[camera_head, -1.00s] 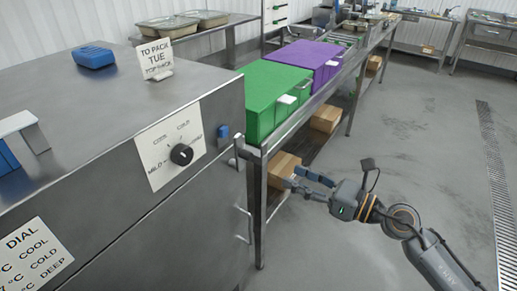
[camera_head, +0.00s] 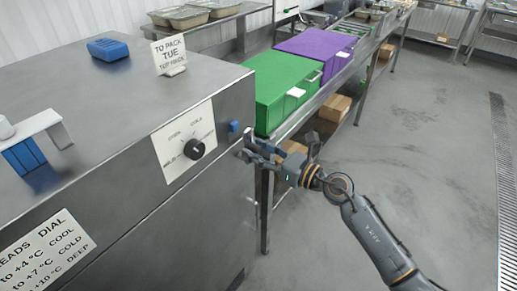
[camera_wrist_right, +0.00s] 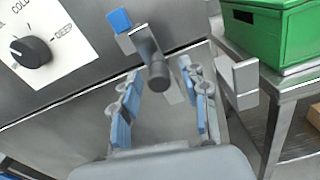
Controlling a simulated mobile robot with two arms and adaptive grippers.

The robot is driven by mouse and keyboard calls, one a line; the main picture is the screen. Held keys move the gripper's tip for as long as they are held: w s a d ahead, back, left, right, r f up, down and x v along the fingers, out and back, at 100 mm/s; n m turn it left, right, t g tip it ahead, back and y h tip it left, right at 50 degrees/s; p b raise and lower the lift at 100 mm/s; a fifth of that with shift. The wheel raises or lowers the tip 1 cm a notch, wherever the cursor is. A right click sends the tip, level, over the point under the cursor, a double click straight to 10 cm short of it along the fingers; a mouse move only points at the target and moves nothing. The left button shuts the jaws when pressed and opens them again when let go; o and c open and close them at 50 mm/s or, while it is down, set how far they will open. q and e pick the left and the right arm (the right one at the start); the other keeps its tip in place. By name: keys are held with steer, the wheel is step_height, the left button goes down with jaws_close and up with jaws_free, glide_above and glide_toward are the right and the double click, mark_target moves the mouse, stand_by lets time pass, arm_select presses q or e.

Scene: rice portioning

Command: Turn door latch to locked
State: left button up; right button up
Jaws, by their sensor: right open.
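The door latch (camera_wrist_right: 150,45) is a grey bar with a dark round end at the upper right of the steel cabinet's front. A small blue block (camera_head: 234,127) is beside it; this block also shows in the right wrist view (camera_wrist_right: 119,20). My right gripper (camera_head: 250,150) is at the cabinet's right edge, by the latch. In the right wrist view its blue-padded fingers (camera_wrist_right: 163,100) are apart, with the latch's dark end ahead and between them. I cannot tell whether they touch it. The gripper hides part of the latch in the head view. My left gripper is out of view.
A black dial (camera_head: 194,149) is on the cabinet front, left of the latch. A door handle (camera_head: 252,215) is below. The floor at right is clear.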

jaws_close()
steer(key=shift+d, duration=0.1)
stand_by(0.4)
steer(key=shift+w+d+f+m+p, duration=0.45)
steer(key=shift+w+f+m+p, duration=0.3)
steer(key=shift+m, duration=2.3)
steer(key=shift+w+d+f+m+p, duration=0.55)
steer(key=shift+f+m+p, duration=0.3)
steer(key=shift+m, duration=2.25)
steer(key=shift+w+d+f+m+p, duration=0.4)
steer(key=shift+w+f+m+p, duration=0.4)
steer(key=shift+m, duration=2.25)
steer(key=shift+s+r, duration=0.1)
